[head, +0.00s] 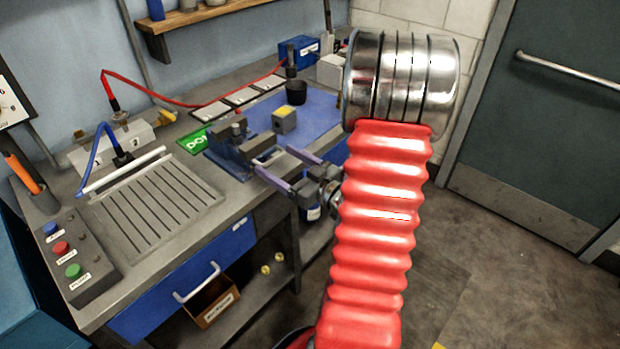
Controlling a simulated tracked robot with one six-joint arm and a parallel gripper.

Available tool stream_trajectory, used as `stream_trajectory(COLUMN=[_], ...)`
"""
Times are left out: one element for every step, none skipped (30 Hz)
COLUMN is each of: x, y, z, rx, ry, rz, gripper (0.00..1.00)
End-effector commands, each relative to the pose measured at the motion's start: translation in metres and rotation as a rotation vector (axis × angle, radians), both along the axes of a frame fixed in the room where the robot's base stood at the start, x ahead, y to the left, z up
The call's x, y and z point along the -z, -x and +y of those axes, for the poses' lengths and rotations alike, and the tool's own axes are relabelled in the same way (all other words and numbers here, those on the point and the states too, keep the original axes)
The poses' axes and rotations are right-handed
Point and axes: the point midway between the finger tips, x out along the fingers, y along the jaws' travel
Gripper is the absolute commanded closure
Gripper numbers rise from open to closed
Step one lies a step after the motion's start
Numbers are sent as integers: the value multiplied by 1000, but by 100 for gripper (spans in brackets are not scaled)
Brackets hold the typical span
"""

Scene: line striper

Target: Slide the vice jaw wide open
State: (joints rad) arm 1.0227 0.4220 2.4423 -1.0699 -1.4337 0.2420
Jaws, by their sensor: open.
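The blue vice (230,158) is on the bench top near its front edge. Its dark jaw blocks (226,131) stand up at its back left. I cannot tell how wide the gap between the jaws is. My gripper (274,161) is open, with its two purple fingers apart at the right end of the vice, one on each side of a small light part there. I cannot tell whether the fingers touch it. My red ribbed arm hides the bench's right end.
A grey block with a yellow top (284,119) and a black cup (296,92) are on the blue mat (318,108) behind the vice. A green sign (195,141) lies to its left. A slotted tray (155,213) and button box (68,258) are further left.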

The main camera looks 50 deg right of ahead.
Motion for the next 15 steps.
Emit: stream_trajectory(x=[0,0,0,0,0,0,0,0,0,0,0,0,0,0,0], y=[7,11,16,20,24,28,32,36,41,44,48,53,56,60,64], z=[-1,-2,-1,-2,-2,-2,-2,-2,-2,-3,-3,-3,-3,-3,-3], rx=[4,5,3,4,5,3,4,5,4,5,5,3,5,4,4], ry=[-1,-1,-1,-1,-1,-2,-2,-2,-1,-1,-1,-1,-1,-1,-1], rz=[0,-1,-1,-1,-1,0,0,0,0,0,-1,-1,-1,-1,-1], gripper=[22,22,22,22,22,22,22,22,22,22,22,22,22,22,22])
